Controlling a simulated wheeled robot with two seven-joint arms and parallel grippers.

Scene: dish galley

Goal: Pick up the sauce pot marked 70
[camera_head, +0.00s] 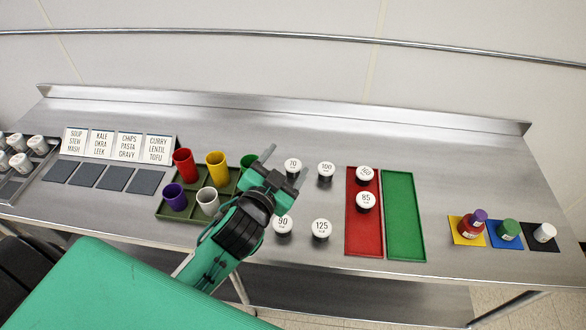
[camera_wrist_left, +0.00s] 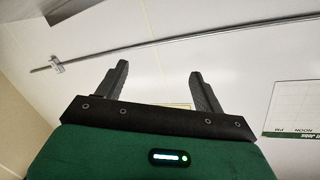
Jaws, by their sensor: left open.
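The sauce pot marked 70 (camera_head: 293,165) has a round white lid with its number and stands on the steel counter in the head view. My left gripper (camera_head: 286,163) is open, its two fingers pointing up and right in the head view, with one fingertip beside the pot's left edge. The gripper overlaps the pot's lower part, and I cannot tell whether they touch. In the left wrist view my left gripper (camera_wrist_left: 160,85) is open with nothing between its fingers; only wall shows beyond. My right gripper is not in view.
Pots marked 100 (camera_head: 326,169), 90 (camera_head: 282,223) and 125 (camera_head: 321,228) stand nearby. A red tray (camera_head: 364,235) holds two pots beside an empty green tray (camera_head: 403,220). Several coloured cups stand in an olive crate (camera_head: 170,212) at left.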

